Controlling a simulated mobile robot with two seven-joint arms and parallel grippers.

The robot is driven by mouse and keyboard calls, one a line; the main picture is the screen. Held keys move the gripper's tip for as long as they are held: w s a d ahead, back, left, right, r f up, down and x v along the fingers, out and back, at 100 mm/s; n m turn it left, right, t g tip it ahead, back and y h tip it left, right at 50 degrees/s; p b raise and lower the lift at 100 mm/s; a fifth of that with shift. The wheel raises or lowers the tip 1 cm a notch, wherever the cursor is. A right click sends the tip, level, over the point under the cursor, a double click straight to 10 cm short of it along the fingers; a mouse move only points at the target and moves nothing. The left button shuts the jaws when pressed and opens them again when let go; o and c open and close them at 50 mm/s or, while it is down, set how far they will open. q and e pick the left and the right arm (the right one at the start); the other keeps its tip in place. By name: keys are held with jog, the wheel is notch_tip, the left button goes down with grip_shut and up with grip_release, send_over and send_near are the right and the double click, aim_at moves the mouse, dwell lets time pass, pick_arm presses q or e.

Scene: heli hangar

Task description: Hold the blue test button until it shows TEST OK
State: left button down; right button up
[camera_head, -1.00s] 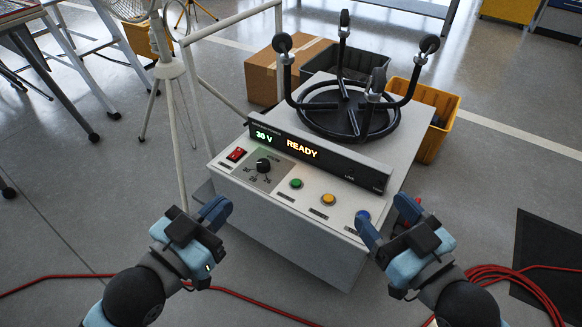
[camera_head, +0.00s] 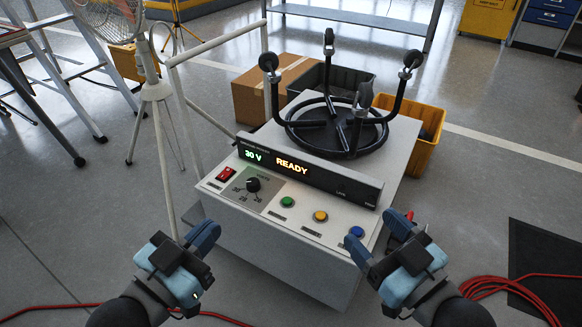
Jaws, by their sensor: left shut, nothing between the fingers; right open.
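The blue test button (camera_head: 356,232) sits at the right end of the button row on the white console (camera_head: 300,250). The console's display (camera_head: 300,168) reads 30 V and READY. My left gripper (camera_head: 207,235) is shut and empty, in front of the console's left side. My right gripper (camera_head: 372,243) is open and empty in front of the console's right side. One of its fingers appears close to the blue button in the picture; I cannot tell whether it touches.
A green button (camera_head: 287,201), an orange button (camera_head: 320,217), a black knob (camera_head: 253,184) and a red switch (camera_head: 225,173) share the panel. A black ring stand (camera_head: 345,140) tops the console. Red cable (camera_head: 510,283) lies on the floor at right.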

grip_shut()
dwell(1.7)
